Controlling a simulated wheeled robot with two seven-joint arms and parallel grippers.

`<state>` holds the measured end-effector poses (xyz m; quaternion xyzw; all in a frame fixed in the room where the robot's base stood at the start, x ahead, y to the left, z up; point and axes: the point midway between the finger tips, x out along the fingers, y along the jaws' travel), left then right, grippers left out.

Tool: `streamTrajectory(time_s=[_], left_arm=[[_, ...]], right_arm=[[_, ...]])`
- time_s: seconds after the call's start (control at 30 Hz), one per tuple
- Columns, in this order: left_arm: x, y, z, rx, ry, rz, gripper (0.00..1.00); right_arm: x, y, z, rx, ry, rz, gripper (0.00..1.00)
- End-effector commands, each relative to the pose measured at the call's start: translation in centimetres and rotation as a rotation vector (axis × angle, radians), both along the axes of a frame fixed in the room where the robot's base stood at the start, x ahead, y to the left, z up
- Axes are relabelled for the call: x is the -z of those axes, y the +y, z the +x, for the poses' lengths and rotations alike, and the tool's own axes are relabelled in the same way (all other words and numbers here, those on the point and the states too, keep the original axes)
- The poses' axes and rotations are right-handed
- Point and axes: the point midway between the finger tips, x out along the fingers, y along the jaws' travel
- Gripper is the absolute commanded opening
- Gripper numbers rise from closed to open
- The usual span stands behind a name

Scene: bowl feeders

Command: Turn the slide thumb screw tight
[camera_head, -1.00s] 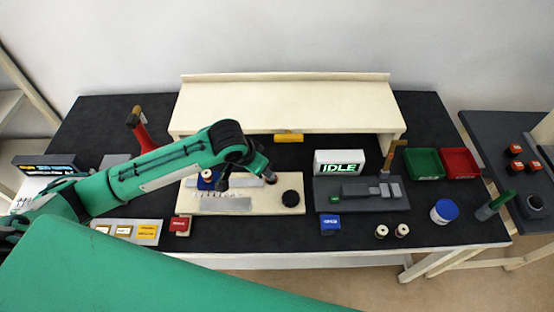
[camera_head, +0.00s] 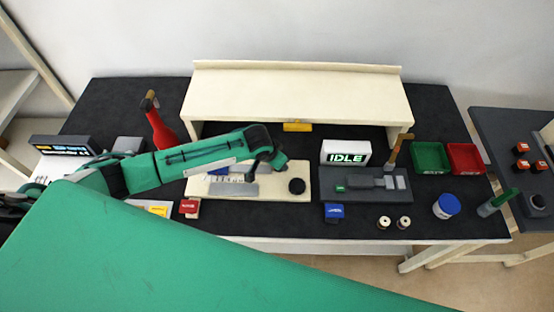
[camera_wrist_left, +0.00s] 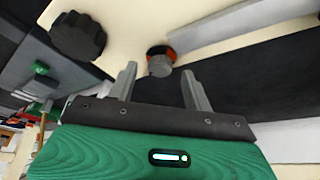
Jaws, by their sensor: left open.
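In the left wrist view, a small grey round screw head (camera_wrist_left: 160,66) with an orange-red ring stands on the cream board (camera_wrist_left: 128,18). It lies between and just beyond the tips of my left gripper (camera_wrist_left: 159,75), which is open and empty. A larger black lobed knob (camera_wrist_left: 78,37) is up and to the left, outside the fingers. In the head view the black knob (camera_head: 297,186) sits on the board's right part. My left arm hides the small screw there. My right gripper is not in view.
A pale strip (camera_wrist_left: 245,22) runs beside the screw in the wrist view. In the head view, a grey fixture (camera_head: 360,184) and an IDLE sign (camera_head: 345,153) stand right of the board. A raised cream shelf (camera_head: 300,95) is behind. A large green part covers the foreground.

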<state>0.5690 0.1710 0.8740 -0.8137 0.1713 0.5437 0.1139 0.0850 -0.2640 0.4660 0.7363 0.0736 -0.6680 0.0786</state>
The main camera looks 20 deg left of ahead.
Motion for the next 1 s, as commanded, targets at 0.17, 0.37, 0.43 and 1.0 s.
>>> streamTrajectory(time_s=[0.17, 0.37, 0.43, 1.0], left_arm=[[0.83, -0.13, 0.31, 0.001, -0.001, 0.001, 0.5], [0.97, -0.14, 0.36, 0.001, -0.001, 0.001, 0.5], [0.96, -0.13, 0.35, 0.001, -0.001, 0.001, 0.5], [0.93, -0.04, 0.37, 0.035, 0.0, 0.002, 0.06]], right_arm=[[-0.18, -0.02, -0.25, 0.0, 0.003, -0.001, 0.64], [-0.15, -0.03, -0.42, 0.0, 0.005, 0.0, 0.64], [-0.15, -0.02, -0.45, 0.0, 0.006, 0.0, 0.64], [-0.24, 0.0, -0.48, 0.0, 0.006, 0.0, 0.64]])
